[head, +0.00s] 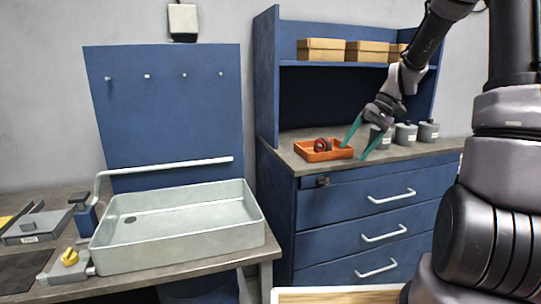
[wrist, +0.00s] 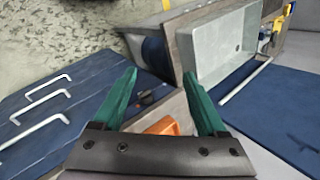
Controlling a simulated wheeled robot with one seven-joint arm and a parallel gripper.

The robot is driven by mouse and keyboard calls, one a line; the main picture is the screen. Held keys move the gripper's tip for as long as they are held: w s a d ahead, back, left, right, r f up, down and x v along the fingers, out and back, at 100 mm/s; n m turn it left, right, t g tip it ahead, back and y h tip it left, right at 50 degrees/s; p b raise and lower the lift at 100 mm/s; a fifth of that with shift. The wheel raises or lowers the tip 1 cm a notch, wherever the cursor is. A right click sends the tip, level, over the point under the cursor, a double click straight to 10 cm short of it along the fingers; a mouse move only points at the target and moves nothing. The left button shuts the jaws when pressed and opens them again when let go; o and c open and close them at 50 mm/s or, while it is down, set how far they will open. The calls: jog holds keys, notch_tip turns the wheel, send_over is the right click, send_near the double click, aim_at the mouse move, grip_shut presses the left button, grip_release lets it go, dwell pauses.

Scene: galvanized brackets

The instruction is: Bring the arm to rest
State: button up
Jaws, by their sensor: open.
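My arm reaches in from the right of the head view, and my gripper (head: 353,151) points down and left over the blue drawer cabinet (head: 345,220). Its two green fingers are apart with nothing between them. In the head view they hang just right of an orange tray (head: 308,155), which has a red and dark ring-like item (head: 323,145) in it. In the wrist view my gripper (wrist: 159,76) shows spread fingers, with part of the orange tray (wrist: 163,127) visible between them, partly hidden by the gripper body.
Several grey canisters (head: 405,132) stand right behind my gripper. A shelf (head: 330,64) with cardboard boxes (head: 321,49) rises at the back. A pale sink basin (head: 180,244) sits on the left bench. A wooden-edged surface (head: 335,296) lies at the front. Open floor shows in the wrist view.

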jog(key=s+r+m+t+h, duration=0.3)
jog(key=s+r+t, duration=0.5)
jog(key=s+r, duration=0.8)
jog(key=shift+s+h, duration=0.7)
jog(key=shift+s, duration=0.9)
